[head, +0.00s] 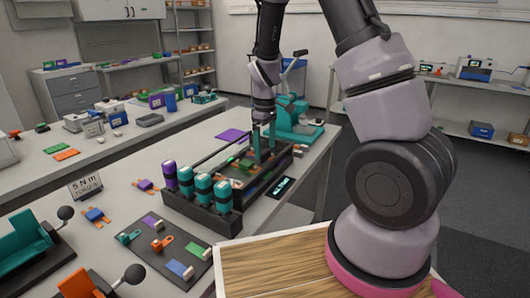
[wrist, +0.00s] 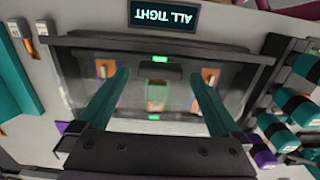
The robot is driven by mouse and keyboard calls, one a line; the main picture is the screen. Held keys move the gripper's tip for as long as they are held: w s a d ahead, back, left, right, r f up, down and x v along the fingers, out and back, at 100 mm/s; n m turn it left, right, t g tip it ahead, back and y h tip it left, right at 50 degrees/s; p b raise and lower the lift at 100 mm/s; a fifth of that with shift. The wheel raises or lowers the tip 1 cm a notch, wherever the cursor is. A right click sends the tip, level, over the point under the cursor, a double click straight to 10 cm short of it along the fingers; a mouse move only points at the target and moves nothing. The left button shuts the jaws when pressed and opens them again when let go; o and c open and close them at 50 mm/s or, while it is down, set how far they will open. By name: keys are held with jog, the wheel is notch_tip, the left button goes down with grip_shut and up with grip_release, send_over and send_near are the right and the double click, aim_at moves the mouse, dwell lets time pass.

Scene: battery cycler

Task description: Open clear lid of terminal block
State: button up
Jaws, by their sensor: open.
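The terminal block is a dark framed unit (head: 284,165) on the bench in the head view. Its clear lid (wrist: 84,80) shows in the wrist view as a see-through pane with a dark bar along its upper edge. The lid appears to lie over the block, with orange, white and green parts visible beneath. My gripper (wrist: 159,74) is open, its two teal fingers apart and empty over the pane. In the head view, my gripper (head: 264,140) points down at the far part of the block. I cannot tell whether the fingertips touch the lid.
Teal and purple capped tools (head: 204,187) stand in a rack at the block's near side. A small display (wrist: 164,15) reads "ALL TIGHT". A teal machine (head: 296,118) stands behind my gripper. A dark mat (head: 150,250) with colored pieces lies at the front left.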

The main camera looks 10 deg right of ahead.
jog(key=shift+f, duration=1.3)
